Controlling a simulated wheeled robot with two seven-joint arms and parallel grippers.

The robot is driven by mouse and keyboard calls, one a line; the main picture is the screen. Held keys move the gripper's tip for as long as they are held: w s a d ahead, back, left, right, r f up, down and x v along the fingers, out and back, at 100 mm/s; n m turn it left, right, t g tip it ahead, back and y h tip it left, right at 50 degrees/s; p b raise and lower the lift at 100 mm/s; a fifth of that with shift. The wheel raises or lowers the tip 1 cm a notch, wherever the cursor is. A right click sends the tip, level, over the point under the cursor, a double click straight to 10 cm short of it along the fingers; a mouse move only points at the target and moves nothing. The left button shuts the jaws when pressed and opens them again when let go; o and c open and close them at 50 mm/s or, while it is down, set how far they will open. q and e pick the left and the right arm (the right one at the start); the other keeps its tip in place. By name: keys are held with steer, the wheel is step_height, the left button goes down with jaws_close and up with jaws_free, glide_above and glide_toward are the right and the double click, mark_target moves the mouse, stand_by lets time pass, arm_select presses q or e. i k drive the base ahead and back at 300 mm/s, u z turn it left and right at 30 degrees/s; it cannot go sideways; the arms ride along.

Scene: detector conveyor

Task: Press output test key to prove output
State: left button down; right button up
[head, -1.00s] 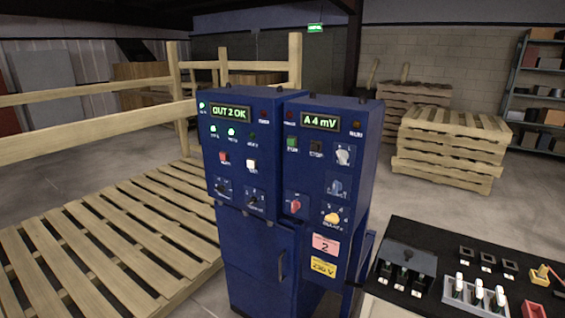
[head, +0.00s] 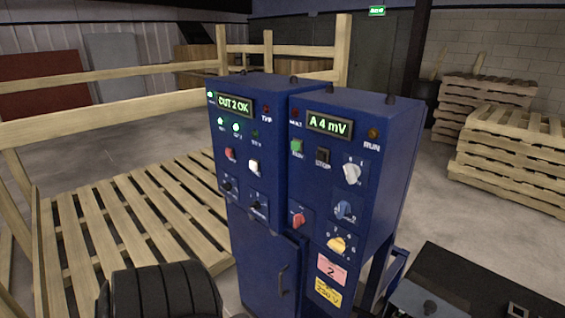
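The blue control cabinet has two panels side by side. The left panel's display (head: 234,103) reads OUT 2 OK. Below it are lit green lamps (head: 236,127), a dark lamp, a red button (head: 230,154), a white button (head: 254,166) and two black switches (head: 258,204). The key labels are too small to read surely, so I cannot tell which is the output test key. The right panel's display (head: 329,124) reads A 4 mV. It has a green button (head: 297,147), a black STOP button (head: 323,157) and several knobs. Neither gripper is in view.
A black ribbed part of mine shows at the bottom left. A wooden rail (head: 110,119) and slatted pallet decking (head: 130,218) stand left of the cabinet. A dark bench (head: 470,285) is at the lower right. Stacked pallets (head: 512,165) stand behind on the right.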

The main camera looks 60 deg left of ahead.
mark_target(252, 165)
steer(key=u, duration=0.35)
steer(key=i, duration=0.7)
steer(key=u, duration=1)
steer(key=i, duration=0.3)
steer(key=u, duration=0.2)
